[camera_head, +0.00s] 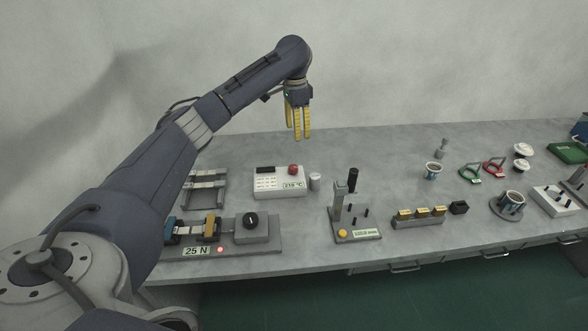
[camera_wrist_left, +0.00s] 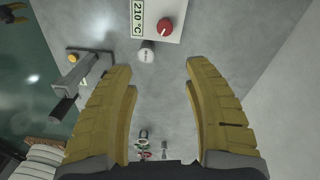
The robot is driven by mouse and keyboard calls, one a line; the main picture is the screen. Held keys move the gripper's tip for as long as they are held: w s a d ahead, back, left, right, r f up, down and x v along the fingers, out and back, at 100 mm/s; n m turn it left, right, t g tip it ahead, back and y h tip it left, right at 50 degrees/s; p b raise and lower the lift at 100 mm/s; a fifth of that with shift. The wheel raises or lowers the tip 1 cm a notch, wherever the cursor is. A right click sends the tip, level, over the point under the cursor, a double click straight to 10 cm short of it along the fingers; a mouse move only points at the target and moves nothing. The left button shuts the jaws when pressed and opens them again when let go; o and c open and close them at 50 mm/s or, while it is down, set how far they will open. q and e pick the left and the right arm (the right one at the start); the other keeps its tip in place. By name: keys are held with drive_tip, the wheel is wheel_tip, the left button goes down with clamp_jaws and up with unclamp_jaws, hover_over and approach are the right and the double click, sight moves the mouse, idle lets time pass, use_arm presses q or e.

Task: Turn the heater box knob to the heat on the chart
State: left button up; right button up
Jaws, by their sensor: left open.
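The heater box (camera_head: 268,190) is a white box on the left half of the table. It has a red knob (camera_head: 293,168) on top and a label reading 210 °C (camera_head: 293,186). The left wrist view also shows the red knob (camera_wrist_left: 165,27) near the top, with its white pointer mark. My left gripper (camera_head: 302,137) hangs above and behind the box, fingers down, apart from it. Its yellow fingers (camera_wrist_left: 160,70) are open and empty. Yellow fingers at the top left corner of the left wrist view look like my right gripper (camera_wrist_left: 13,14). Small print on the box is unreadable.
A small white cylinder (camera_head: 315,181) stands right beside the box. A press-like stand (camera_head: 340,212) is further right, and a device marked 25 N (camera_head: 262,245) is in front. The table behind the box is clear.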

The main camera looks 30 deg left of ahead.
sight(294, 166)
use_arm(q)
drive_tip(key=shift+n+y, duration=0.3)
drive_tip(key=f, duration=1.1)
drive_tip(key=a+f, duration=0.1)
drive_tip(key=f, duration=0.5)
drive_tip(key=shift+s+f, duration=0.15)
drive_tip(key=shift+f, duration=0.1)
drive_tip(key=shift+o, duration=0.2)
